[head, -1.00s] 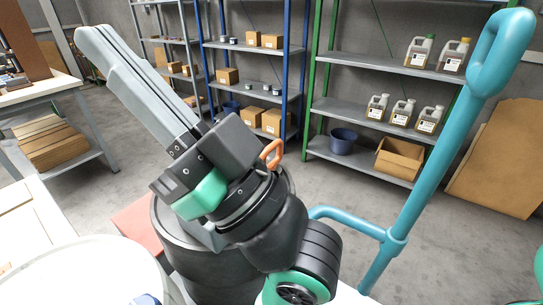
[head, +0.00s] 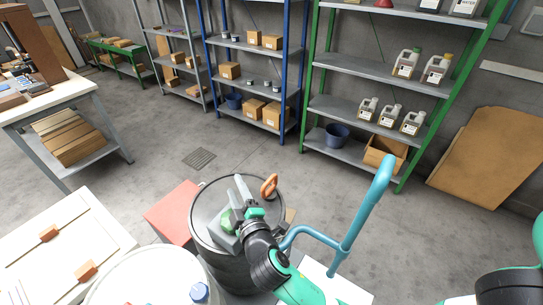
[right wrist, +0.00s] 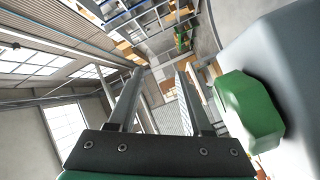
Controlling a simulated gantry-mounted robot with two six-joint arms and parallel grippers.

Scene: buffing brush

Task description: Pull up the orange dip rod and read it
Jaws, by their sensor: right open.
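The orange dip rod shows as an orange loop handle (head: 269,186) at the far right part of the dark drum's top (head: 207,211). Its shaft below the loop cannot be made out. My right gripper (head: 242,187) is over the drum, just left of the loop, with its pale fingers pointing up and away. It is open and empty, and looks apart from the loop. In the right wrist view the open fingers (right wrist: 160,72) have only the distant room between them; the orange rod is not made out there. My left gripper is not in view.
A grey body with a green knob (right wrist: 245,110) is close beside the right fingers in the wrist view. A teal tubular frame (head: 362,215) stands right of the drum. A red block (head: 170,211) is left of it, a white round container (head: 125,275) in front. Shelves stand behind.

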